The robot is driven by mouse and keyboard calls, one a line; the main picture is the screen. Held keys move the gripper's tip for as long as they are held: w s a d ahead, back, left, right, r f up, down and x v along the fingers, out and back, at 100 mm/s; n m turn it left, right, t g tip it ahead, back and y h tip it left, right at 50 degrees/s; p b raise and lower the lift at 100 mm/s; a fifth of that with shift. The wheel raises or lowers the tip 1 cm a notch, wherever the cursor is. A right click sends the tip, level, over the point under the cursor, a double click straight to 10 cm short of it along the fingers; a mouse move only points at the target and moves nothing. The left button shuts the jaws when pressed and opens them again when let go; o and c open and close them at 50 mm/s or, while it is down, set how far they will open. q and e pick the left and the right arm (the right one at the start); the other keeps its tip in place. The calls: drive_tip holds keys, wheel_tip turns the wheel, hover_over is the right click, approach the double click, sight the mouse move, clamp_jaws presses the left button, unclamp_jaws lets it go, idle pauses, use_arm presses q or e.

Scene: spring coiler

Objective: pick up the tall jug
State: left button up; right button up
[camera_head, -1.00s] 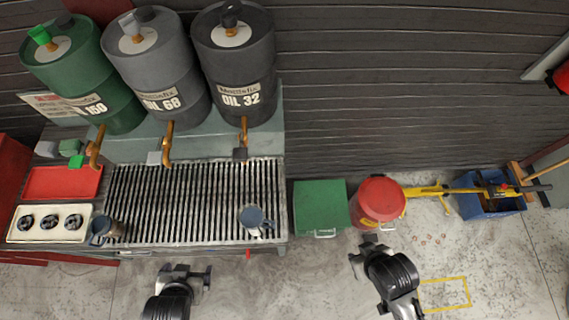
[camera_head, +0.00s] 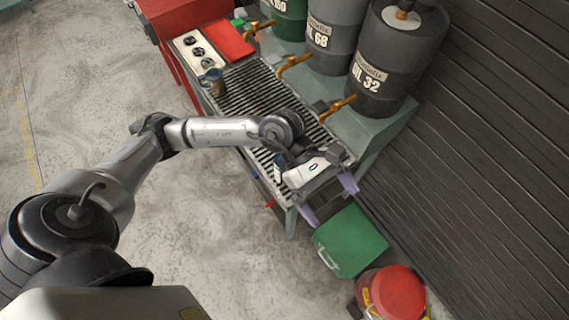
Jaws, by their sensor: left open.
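A grey-blue jug with a brownish side (camera_head: 213,81) stands on the slatted grate (camera_head: 240,88) near its far left end. A second jug (camera_head: 279,167) is on the right part of the grate, mostly hidden by my left wrist. I cannot tell from its visible part how tall it is. My left gripper (camera_head: 328,200) is open and empty, with its two pale purple fingers spread at the right end of the bench, beyond that second jug. My right gripper is out of view.
Oil drums (camera_head: 385,60) with orange taps (camera_head: 338,108) stand behind the grate. A red tray (camera_head: 231,40) and a white panel with black knobs (camera_head: 196,48) are at its far end. A green box (camera_head: 350,241) and a red can (camera_head: 396,293) stand right of the bench.

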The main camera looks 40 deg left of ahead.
use_arm(q)
drive_tip(key=w+a+f+m+t+y, duration=0.1)
drive_tip(key=w+a+f+m+y, duration=0.15)
drive_tip(key=a+y, duration=0.55)
drive_tip(key=w+a+f+m+t+y, duration=0.1)
drive_tip(key=w+a+f+y, duration=0.3)
drive_tip(key=a, duration=0.6)
wheel_tip(320, 180, down, 11)
drive_tip(key=y, duration=0.1)
drive_tip(key=shift+s+f+b, duration=0.15)
drive_tip(key=shift+s+b, duration=0.2)
drive_tip(key=shift+b, duration=0.1)
drive_tip(key=shift+a, duration=0.1)
drive_tip(key=shift+c, duration=0.2)
drive_tip(key=c, duration=1.3)
drive_tip(key=shift+o, duration=0.2)
